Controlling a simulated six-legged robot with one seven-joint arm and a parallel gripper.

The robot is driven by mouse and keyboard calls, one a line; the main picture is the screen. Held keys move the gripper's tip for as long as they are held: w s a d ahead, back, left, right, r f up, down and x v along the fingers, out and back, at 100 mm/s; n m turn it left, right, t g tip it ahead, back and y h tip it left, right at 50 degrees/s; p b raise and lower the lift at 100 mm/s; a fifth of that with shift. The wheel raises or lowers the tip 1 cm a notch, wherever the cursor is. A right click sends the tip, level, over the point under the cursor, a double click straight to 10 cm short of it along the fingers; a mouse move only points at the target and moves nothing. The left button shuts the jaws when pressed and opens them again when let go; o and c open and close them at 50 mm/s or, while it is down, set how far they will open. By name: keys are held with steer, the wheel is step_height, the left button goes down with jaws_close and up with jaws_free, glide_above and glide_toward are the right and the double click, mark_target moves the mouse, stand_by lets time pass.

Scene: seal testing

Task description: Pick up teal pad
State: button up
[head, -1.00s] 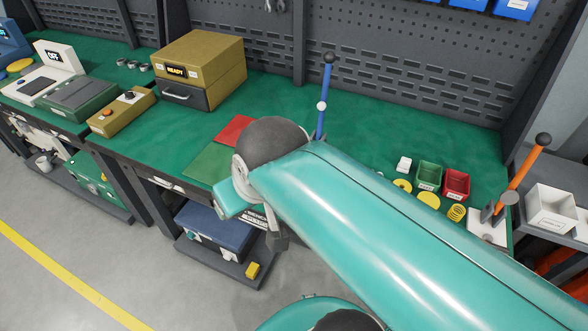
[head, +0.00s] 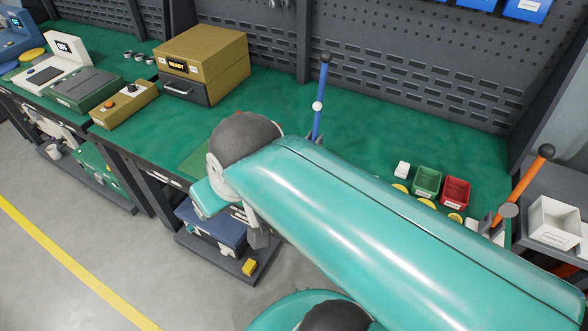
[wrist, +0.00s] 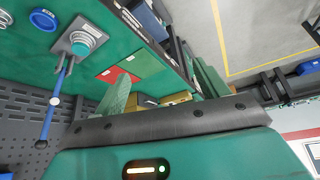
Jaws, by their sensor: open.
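In the head view, my arm hides the teal piece and my gripper; the blue lever (head: 320,95) stands upright behind my arm.
A blue ring (wrist: 43,19) lies beside the plate. Red (wrist: 109,73) and green (wrist: 141,63) mats lie on the bench. An ochre box (head: 205,52) stands at the back.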

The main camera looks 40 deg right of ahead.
steer(key=w+d+f+m+g+y, duration=0.1)
steer(key=w+d+f+m+y, duration=0.15)
steer(key=d+f+m, duration=0.45)
steer(key=w+d+f+m+g+y, duration=0.1)
steer(key=w+d+f+m+y, duration=0.2)
steer(key=d+m, duration=0.65)
steer(key=s+d+f+m+t+y, duration=0.1)
steer(key=s+d+f+m+t, duration=0.25)
steer(key=d+m, duration=0.45)
steer(key=s+d+f+m+t, duration=0.2)
steer(key=d+f+m+t, duration=0.35)
steer(key=d, duration=0.35)
steer(key=shift+g, duration=0.4)
steer(key=x, duration=1.3)
steer(key=shift+w+r, duration=0.25)
steer(key=shift+w, duration=0.25)
steer(key=c, duration=1.1)
steer(key=shift+c, duration=0.2)
